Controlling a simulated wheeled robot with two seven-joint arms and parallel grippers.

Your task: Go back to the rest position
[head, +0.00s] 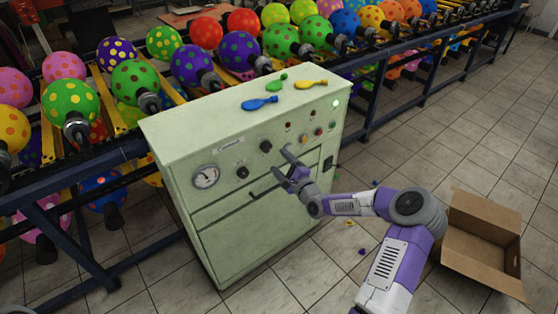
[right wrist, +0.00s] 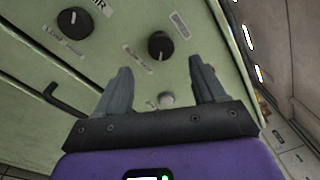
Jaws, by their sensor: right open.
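My right gripper (head: 289,164) is at the front panel of the pale green control cabinet (head: 240,207), with its arm coming in from the lower right. In the right wrist view its two fingers (right wrist: 160,82) are apart with nothing between them. I cannot tell whether a finger touches the panel. My left gripper is not in view.
Deflated balloons, blue (head: 259,103), green (head: 277,86) and yellow (head: 310,84), lie on the cabinet top. A rack of inflated dotted balloons (head: 135,83) runs behind. An open cardboard box (head: 478,270) stands at the lower right. Small scraps lie on the tiled floor.

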